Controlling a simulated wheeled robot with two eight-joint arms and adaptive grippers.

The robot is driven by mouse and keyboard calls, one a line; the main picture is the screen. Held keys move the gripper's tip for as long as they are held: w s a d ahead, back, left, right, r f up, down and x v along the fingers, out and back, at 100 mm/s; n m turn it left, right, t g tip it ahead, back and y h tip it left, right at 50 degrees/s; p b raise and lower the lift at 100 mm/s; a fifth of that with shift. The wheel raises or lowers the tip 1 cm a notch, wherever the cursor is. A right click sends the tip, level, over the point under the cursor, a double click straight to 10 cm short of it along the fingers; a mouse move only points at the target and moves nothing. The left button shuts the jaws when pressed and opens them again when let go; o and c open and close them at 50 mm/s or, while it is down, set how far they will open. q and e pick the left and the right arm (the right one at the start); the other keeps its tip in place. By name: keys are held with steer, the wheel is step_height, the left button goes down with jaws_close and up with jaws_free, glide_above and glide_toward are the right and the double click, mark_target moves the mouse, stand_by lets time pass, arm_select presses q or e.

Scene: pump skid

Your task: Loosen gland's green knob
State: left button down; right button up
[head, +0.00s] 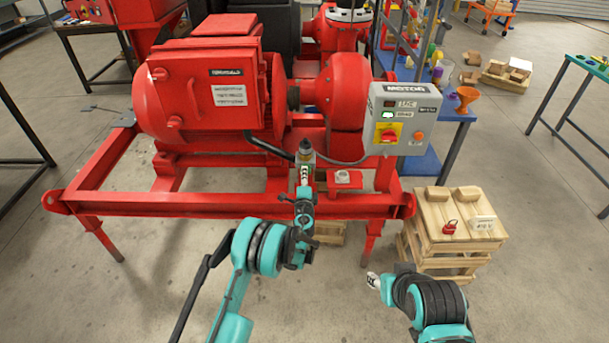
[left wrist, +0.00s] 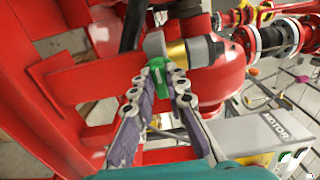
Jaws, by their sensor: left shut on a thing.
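The green knob (left wrist: 158,72) shows in the left wrist view between the fingertips of my left gripper (left wrist: 160,78), which is shut on it. Behind it is a gland with a brass ring (left wrist: 176,53) and grey ends, set in front of red pipework. In the head view my left gripper (head: 305,172) reaches up to the gland (head: 306,148) at the front of the red skid; the fingers largely hide the knob there. My right arm (head: 435,300) is at the lower right, away from the skid; its fingers cannot be made out clearly.
A grey MOTOR control box (head: 405,118) stands right of the gland. The large red motor (head: 205,90) is to the left, above the red frame rail (head: 130,205). A wooden crate (head: 430,225) with a red padlock (head: 449,227) stands at right.

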stand_by(0.5)
arm_select(q)
steer(key=c, duration=1.5)
jaws_free()
steer(key=shift+c, duration=0.2)
steer(key=s, duration=0.7)
steer(key=shift+s, duration=0.3)
